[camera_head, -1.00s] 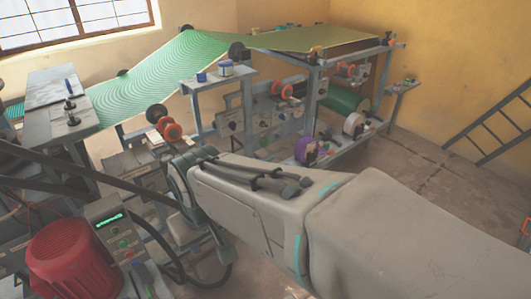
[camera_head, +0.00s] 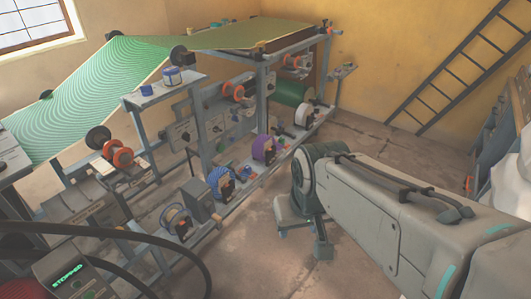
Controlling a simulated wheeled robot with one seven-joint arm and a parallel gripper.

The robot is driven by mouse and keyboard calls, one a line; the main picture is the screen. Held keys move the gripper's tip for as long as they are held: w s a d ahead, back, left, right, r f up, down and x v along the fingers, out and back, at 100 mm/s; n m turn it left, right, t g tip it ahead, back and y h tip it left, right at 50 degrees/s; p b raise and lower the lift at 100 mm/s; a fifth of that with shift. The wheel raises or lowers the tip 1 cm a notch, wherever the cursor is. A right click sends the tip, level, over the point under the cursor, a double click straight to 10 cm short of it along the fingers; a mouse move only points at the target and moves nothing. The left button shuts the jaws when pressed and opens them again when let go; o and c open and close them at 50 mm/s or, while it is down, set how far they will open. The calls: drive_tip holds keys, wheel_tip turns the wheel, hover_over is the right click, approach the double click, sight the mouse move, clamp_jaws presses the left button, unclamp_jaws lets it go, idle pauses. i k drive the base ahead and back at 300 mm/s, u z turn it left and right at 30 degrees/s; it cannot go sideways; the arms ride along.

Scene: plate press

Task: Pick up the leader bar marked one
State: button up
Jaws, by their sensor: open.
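I cannot make out a leader bar with the mark one; no marking is readable at this size. The plate press (camera_head: 262,100) stands left of centre, with a green striped web (camera_head: 85,85) running over its top. Several reels sit along its low rail, among them a blue-and-white reel (camera_head: 220,184) and a purple reel (camera_head: 263,149). My arm reaches in from the right. My gripper (camera_head: 303,240) hangs at its end, pointing down over the floor to the right of the low rail. It is open, with nothing seen between its fingers.
A dark ladder (camera_head: 460,68) leans on the yellow wall. A small shelf (camera_head: 160,92) with blue pots juts from the press. A control box (camera_head: 72,278) reading STOPPED and black hoses fill the lower left. The floor between press and ladder (camera_head: 365,140) is clear.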

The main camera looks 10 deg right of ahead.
sight(247, 168)
drive_tip(key=z, duration=0.1)
drive_tip(key=i, duration=2.4)
drive_tip(key=z, duration=0.25)
